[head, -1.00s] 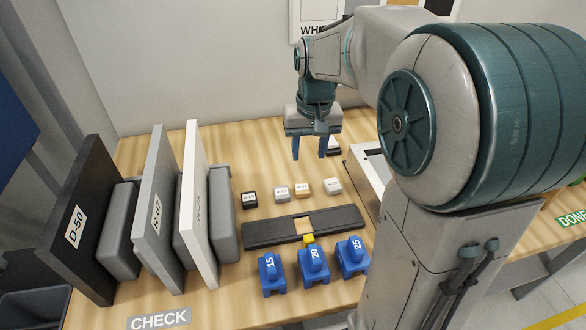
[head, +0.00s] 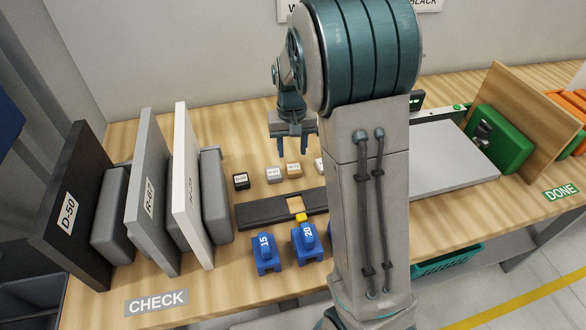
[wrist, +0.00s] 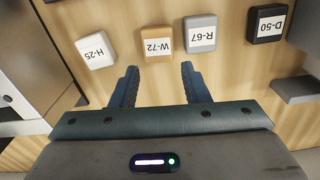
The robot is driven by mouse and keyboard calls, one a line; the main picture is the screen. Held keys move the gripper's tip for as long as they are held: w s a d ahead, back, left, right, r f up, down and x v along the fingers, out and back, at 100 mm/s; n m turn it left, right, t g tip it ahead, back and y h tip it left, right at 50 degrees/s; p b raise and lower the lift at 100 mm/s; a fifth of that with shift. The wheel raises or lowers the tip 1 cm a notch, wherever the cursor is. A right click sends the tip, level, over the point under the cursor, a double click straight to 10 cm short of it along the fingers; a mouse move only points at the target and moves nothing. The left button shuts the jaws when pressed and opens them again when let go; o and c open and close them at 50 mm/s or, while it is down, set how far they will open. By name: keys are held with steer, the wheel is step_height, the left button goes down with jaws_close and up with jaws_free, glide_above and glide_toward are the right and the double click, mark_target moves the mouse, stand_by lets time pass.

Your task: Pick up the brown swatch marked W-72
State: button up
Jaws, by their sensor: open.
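The brown swatch W-72 (wrist: 157,41) is a small light-brown block with a white label. It lies on the wooden table between the grey R-67 swatch (wrist: 200,34) and the white H-25 swatch (wrist: 95,50). It also shows in the head view (head: 294,170). My gripper (wrist: 158,74) is open and empty, with its fingers apart and pointing down. In the wrist view the swatch sits just beyond the fingertips, roughly centred between them. In the head view my gripper (head: 292,150) is above the table near the swatches.
The black D-50 swatch (head: 241,181) ends the row on the left. In front lie a dark bar (head: 262,215) and blue blocks marked 15 (head: 265,254) and 20 (head: 306,244). Tall panels (head: 192,185) stand at left. My arm hides part of the table.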

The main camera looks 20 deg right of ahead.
mark_target(293, 163)
step_height(293, 163, down, 5)
steer(key=shift+s+d+r+p, duration=0.1)
steer(key=shift+s+p, duration=0.05)
steer(key=shift+p, duration=0.2)
steer(key=c, duration=0.6)
steer(key=shift+r, duration=0.1)
